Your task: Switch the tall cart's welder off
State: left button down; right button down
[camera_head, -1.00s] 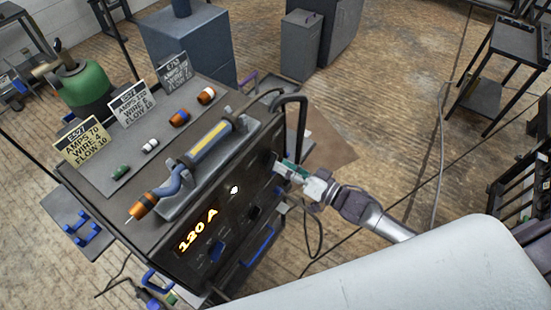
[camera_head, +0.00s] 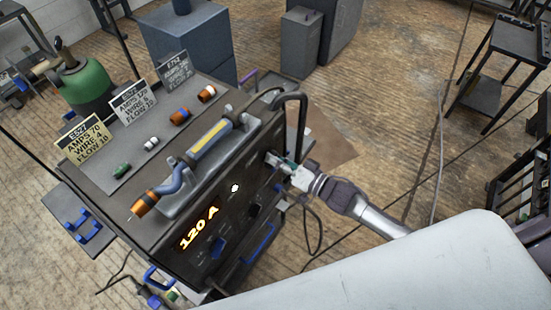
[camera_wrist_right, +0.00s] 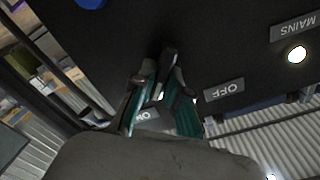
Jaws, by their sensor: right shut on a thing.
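The welder (camera_head: 165,225) is a dark machine on the cart, its front panel facing lower right. Its orange display (camera_head: 199,228) reads 120 A and is lit. A white lamp (camera_wrist_right: 297,54) beside the MAINS label glows in the right wrist view. My right gripper (camera_head: 275,160) is at the panel's upper right end. The wrist view shows its green-padded fingers (camera_wrist_right: 160,92) shut around a dark switch lever (camera_wrist_right: 168,58). My left gripper is out of view.
A green cylinder (camera_head: 83,90) stands behind. A cable (camera_head: 318,230) hangs beside the panel. Open wooden floor (camera_head: 385,120) lies to the right.

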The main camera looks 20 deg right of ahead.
jog(key=shift+n, duration=0.4)
jog(key=n, duration=0.7)
jog(key=shift+s+a+b, duration=0.1)
jog(key=shift+a+b, duration=0.05)
jog(key=shift+b, duration=0.15)
jog(key=shift+s+a+n+b, duration=0.1)
jog(key=shift+n+b, duration=0.3)
jog(key=shift+n, duration=1.6)
jog(key=shift+s+a+n+b, duration=0.1)
jog(key=shift+n+b, duration=0.3)
jog(key=shift+n, duration=1.6)
jog(key=c, duration=1.2)
grip_release()
